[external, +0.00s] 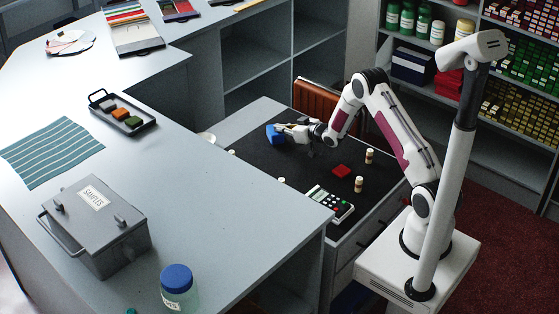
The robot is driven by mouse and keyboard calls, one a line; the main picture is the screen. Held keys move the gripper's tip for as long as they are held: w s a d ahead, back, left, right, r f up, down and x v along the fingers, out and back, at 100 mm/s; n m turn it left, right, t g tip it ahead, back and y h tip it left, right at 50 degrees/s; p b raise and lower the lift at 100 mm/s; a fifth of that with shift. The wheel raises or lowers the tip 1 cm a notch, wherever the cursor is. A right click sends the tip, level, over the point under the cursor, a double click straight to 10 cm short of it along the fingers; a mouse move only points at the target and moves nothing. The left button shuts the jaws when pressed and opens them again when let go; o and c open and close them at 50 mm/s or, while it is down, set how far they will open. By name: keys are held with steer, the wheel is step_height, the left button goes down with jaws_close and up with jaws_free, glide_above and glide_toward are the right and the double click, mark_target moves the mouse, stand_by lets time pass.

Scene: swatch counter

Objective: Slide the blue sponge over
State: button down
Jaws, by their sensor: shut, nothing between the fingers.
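The blue sponge (274,134) is a small blue block on the dark mat (262,163), near the mat's far left end. My gripper (284,129) reaches in from the right, low over the mat, with its fingertips right beside the sponge. The fingers are shut with nothing between them. The view is too small to tell whether the fingertips touch the sponge. The sponge's right side is partly hidden by my gripper.
A white bowl (206,139) stands left of the mat. The raised grey counter (210,215) borders the mat's left side. The mat's middle is mostly clear.

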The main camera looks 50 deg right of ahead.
steer(key=s, duration=1.3)
steer(key=s+f, duration=0.1)
steer(key=s, duration=0.6)
steer(key=shift+a, duration=0.1)
steer(key=shift+w+r, duration=0.2)
steer(key=shift+r, duration=0.65)
steer(key=shift+r, duration=0.25)
steer(key=shift+r, duration=0.4)
step_height(320, 180, up, 9)
steer(key=shift+f, duration=0.15)
stand_by(0.5)
